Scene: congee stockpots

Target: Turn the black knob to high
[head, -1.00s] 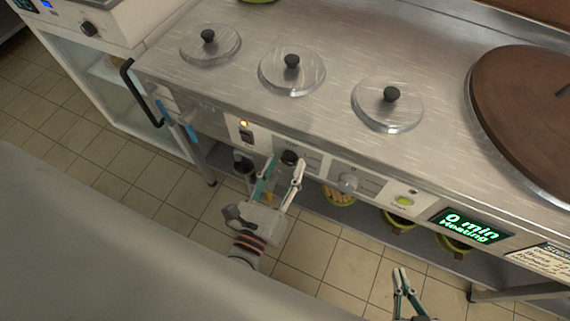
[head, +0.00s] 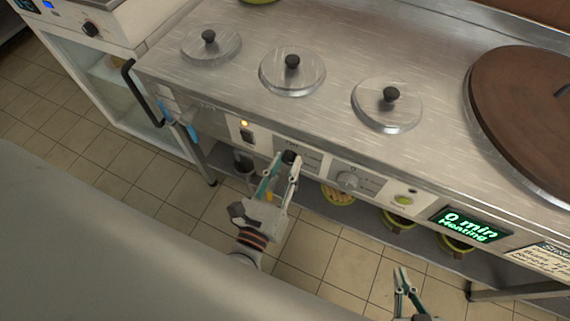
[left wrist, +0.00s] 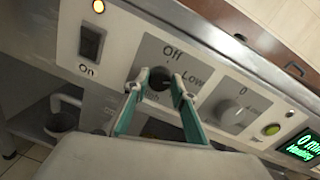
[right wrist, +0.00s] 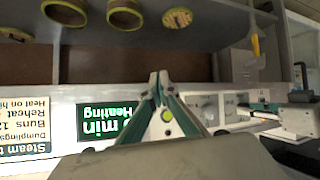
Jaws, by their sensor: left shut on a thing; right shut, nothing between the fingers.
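The black knob (head: 291,157) is on the steel counter's front panel, below the left and middle pot lids. In the left wrist view the knob (left wrist: 157,78) sits between my left fingertips, with "Off" above it, "Low" to its right and a partly covered word ending in "h" below. My left gripper (head: 284,160) is shut on the knob. Its exact pointer angle is hidden. My right gripper (head: 401,272) is shut and empty, low in front of the panel; it also shows in the right wrist view (right wrist: 159,80).
A silver knob (head: 348,180) with a "0" mark, a green button (head: 404,200) and a display (head: 471,226) reading "0 min Heating" are to the right. A lit switch (head: 246,135) is to the left. Yellow-rimmed containers (head: 338,195) stand on the lower shelf.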

